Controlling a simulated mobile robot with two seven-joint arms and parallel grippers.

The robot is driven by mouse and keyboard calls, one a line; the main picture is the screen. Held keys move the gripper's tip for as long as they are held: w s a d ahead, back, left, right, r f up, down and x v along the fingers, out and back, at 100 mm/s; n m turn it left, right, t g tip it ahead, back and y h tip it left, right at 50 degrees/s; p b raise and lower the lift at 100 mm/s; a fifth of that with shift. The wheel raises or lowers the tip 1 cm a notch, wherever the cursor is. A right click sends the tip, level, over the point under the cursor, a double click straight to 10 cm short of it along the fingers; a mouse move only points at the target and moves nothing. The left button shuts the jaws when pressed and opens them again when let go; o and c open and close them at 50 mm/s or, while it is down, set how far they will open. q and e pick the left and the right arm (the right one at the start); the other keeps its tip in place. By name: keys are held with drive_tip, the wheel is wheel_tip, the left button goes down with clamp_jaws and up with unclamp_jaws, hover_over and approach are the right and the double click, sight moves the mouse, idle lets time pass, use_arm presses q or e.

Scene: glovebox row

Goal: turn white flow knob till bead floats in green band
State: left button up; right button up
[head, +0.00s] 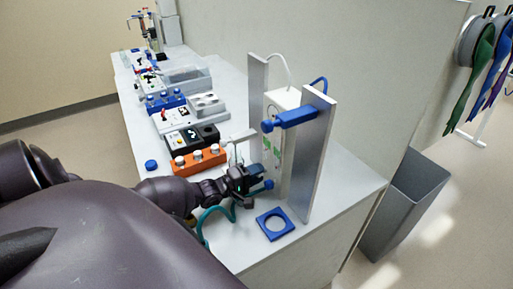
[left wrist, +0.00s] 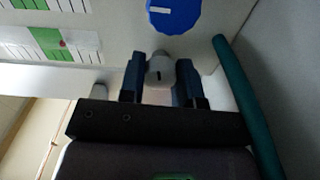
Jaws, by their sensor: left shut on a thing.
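The white flow knob (left wrist: 160,70) sits between the two fingers of my left gripper (left wrist: 160,80), which is shut on it. In the head view my left gripper (head: 252,182) is at the lower front of the flow meter panel (head: 272,150), and it hides the white knob there. In the left wrist view a scale has a green band (left wrist: 45,40), with a small red bead (left wrist: 62,43) that appears against the green; its exact place in the band is hard to tell. My right gripper is not in view.
A blue knob (left wrist: 173,14) is close by the white one. A teal tube (left wrist: 240,100) runs beside my gripper. An orange block (head: 198,160) and a blue ring plate (head: 274,224) are near on the bench.

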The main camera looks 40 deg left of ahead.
use_arm(q)
drive_tip(key=shift+m, duration=1.1)
drive_tip(key=o, duration=0.9)
drive_tip(key=v, duration=1)
drive_tip(key=shift+s+a+b, duration=0.1)
drive_tip(key=shift+s+b, duration=0.25)
drive_tip(key=shift+s, duration=0.05)
